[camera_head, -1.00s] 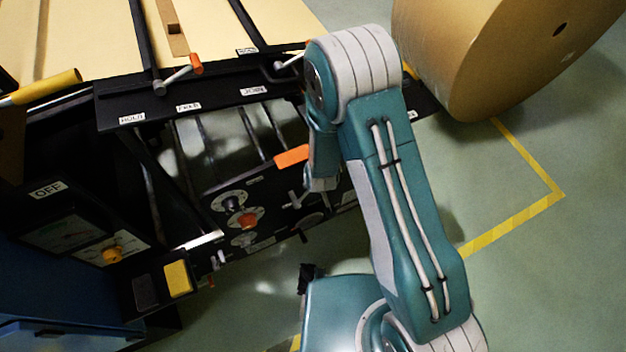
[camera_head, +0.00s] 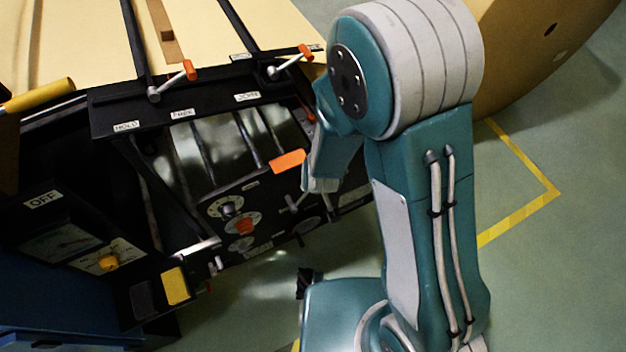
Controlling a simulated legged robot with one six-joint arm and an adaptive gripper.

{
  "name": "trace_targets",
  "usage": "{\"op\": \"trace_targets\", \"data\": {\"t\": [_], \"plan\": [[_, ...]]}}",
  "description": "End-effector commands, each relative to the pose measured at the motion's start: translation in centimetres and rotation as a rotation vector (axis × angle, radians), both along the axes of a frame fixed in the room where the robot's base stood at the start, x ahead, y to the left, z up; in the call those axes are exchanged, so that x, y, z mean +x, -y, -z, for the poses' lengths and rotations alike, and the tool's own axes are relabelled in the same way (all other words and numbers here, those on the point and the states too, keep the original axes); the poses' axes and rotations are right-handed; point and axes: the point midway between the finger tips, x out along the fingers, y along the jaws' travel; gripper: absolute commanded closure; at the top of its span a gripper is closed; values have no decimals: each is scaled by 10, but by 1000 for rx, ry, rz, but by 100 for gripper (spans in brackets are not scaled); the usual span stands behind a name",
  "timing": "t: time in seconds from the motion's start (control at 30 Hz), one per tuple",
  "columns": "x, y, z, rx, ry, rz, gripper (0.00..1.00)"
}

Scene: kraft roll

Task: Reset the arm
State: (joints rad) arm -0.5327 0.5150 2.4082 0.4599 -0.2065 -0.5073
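My teal and white arm fills the right middle of the view, bent at a large upper joint. Its forearm hangs on the left of that joint, in front of the dark machine (camera_head: 120,112), and ends in pale wrist parts over the machine's front. I cannot make out the fingers of my gripper. No held object shows.
The machine has HOLD, FREE and JOIN labels, orange-tipped levers (camera_head: 189,70), a knob panel (camera_head: 240,228) and a tan sheet (camera_head: 80,35) on top. An OFF box (camera_head: 45,215) stands lower left. A big kraft roll (camera_head: 530,50) is upper right. Green floor (camera_head: 560,270) is open at right.

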Motion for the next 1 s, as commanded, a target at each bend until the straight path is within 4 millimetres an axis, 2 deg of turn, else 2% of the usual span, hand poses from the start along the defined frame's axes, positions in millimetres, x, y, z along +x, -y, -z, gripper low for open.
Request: {"op": "trace_targets", "data": {"t": [0.57, 0.67, 0.77, 1.0], "plan": [[-1, 0, -3, 1, 2, 0, 50], [1, 1, -9, 10, 4, 5, 50], [7, 5, -31, 41, 5, 28, 50], [12, 32, -113, 132, -1, 112, 50]]}}
